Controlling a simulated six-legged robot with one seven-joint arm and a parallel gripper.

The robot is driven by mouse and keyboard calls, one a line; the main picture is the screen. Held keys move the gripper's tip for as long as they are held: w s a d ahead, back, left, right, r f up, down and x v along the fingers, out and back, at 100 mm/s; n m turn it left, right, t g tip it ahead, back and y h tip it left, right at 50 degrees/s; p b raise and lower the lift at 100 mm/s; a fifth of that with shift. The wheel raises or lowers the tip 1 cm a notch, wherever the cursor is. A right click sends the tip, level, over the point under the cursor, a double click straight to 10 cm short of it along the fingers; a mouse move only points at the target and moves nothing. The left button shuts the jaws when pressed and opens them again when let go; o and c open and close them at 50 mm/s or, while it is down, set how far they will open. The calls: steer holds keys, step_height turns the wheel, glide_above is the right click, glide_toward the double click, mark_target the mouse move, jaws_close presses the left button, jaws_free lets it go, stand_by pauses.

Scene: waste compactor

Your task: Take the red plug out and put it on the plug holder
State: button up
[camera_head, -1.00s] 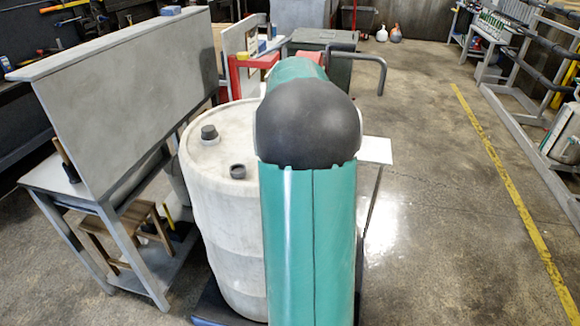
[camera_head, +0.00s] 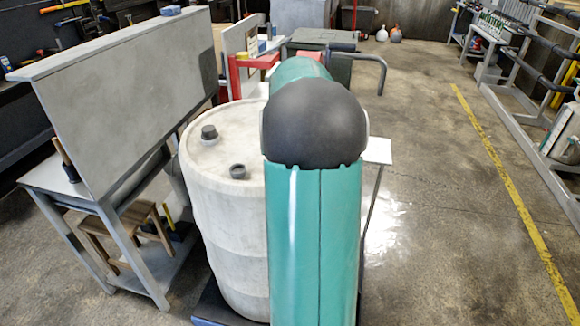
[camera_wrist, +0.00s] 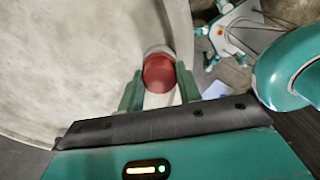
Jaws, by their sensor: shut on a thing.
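The red plug (camera_wrist: 158,71) sits between the two green fingers of my gripper (camera_wrist: 159,88) in the wrist view. The fingers are shut on its sides. A pale round part shows just behind the plug. The wrist view also shows the pale drum top (camera_wrist: 75,60), with the plug near its curved rim. I cannot tell whether the plug is clear of the drum. In the head view the white drum (camera_head: 225,215) stands upright, and my arm hides its right side, the plug and my gripper. I cannot make out the plug holder for certain.
A grey bench with a tall panel (camera_head: 120,90) stands left of the drum, with a wooden stool (camera_head: 125,235) under it. A red frame (camera_head: 240,75) is behind the drum. A white flat surface (camera_head: 378,150) juts out right of my arm. The floor further right is open.

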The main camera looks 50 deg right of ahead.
steer(key=o, duration=1.2)
steer(key=shift+c, duration=0.2)
steer(key=shift+c, duration=0.4)
steer(key=m, duration=2)
